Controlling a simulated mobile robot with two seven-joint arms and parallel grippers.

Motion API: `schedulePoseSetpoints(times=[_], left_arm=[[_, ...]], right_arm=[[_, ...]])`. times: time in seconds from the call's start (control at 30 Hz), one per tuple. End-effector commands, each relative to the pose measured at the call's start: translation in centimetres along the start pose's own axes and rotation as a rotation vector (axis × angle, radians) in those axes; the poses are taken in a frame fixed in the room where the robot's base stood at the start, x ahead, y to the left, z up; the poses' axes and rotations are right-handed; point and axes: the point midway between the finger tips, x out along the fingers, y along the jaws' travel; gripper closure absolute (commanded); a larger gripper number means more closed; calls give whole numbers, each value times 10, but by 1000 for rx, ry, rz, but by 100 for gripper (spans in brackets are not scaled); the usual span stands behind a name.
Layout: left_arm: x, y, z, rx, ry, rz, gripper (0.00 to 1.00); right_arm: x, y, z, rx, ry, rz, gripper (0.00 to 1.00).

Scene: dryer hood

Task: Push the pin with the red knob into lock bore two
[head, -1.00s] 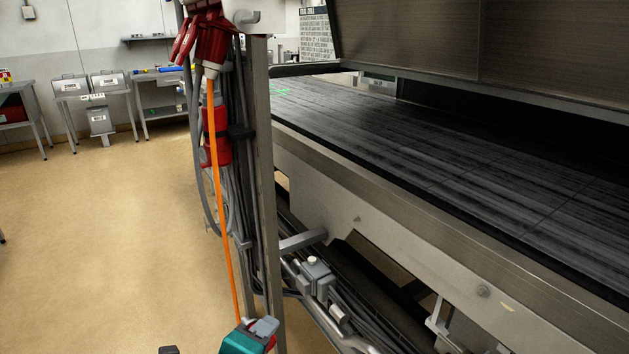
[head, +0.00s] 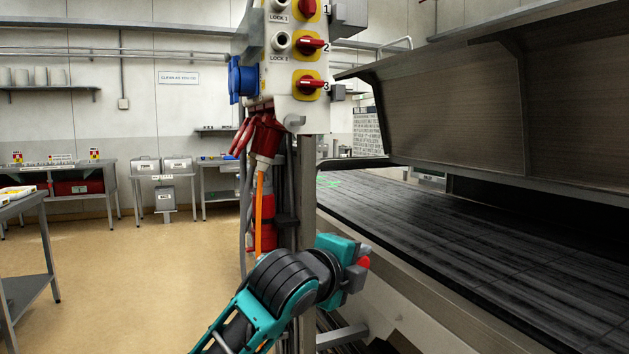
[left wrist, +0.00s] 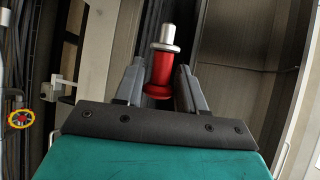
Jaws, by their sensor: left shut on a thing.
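My left gripper (head: 356,268) is in front of the post, below the switch panel (head: 296,95). The pin with the red knob (head: 364,262) is at its jaws. In the left wrist view the gripper (left wrist: 160,72) is shut on this pin (left wrist: 161,66), with the red part between the fingers and a silver end pointing up and away. Lock bore two (head: 281,42), a round metal collar marked LOCK 2, is on the panel, well above the gripper and apart from the pin. Lock bore one (head: 279,6) is above it, at the frame's top edge. My right gripper is not in view.
Red rotary switches (head: 311,46) sit right of the bores. A blue socket (head: 242,79) and red plugs (head: 262,135) with an orange cable (head: 259,208) hang at the panel's left and below. The dryer belt (head: 430,215) and hood (head: 450,105) lie right. Open floor (head: 120,285) is left.

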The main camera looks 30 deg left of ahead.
Motion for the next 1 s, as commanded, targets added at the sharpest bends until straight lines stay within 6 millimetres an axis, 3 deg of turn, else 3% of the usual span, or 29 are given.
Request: schedulePoseSetpoints(times=[0.03, 0.27, 0.47, 0.6, 0.8, 1.0], left_arm=[[-2, -24, 5, -2, 2, -25, 100], [-23, -116, 21, -28, 37, -95, 100], [-63, -193, 33, -51, 70, -155, 100], [-102, -242, 40, -67, 94, -195, 100], [-158, -292, 46, -88, 124, -240, 100], [-190, -313, 48, -99, 141, -258, 100]], right_arm=[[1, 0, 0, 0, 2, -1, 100], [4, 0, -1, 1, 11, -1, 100], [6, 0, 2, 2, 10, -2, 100], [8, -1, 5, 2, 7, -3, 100], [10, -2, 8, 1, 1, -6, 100], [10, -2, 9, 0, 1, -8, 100]])
